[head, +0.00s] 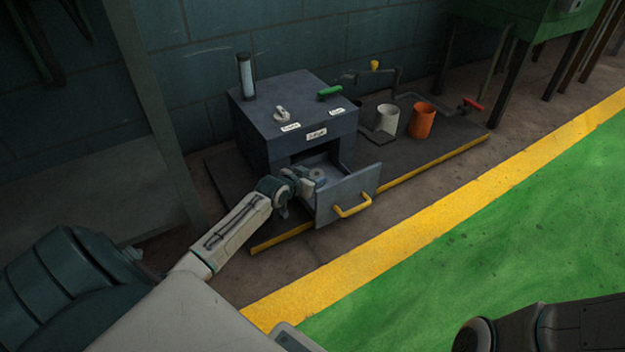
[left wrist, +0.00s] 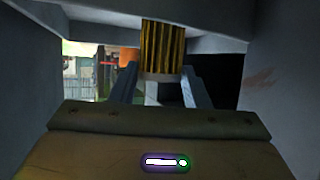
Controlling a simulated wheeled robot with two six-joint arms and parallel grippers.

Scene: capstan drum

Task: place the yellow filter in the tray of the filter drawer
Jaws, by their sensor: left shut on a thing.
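The filter drawer (head: 345,194) is pulled out of the dark blue cabinet, and its tray (head: 318,164) shows behind the drawer front. My left gripper (head: 312,184) is inside the drawer opening, just behind the front panel. In the left wrist view, the yellow filter (left wrist: 162,48), with pleated sides and a pale end cap, is between the two fingers of my left gripper (left wrist: 160,92), which is shut on it. In the head view the filter is mostly hidden by the gripper. Whether it touches the tray floor I cannot tell. My right gripper is not in view.
The cabinet (head: 292,107) carries a green-handled lever (head: 330,92) and a clear upright tube (head: 245,77). A white cup (head: 387,119) and an orange cup (head: 422,120) stand to its right on the dark base plate. Drawer walls and the cabinet surround my left gripper closely.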

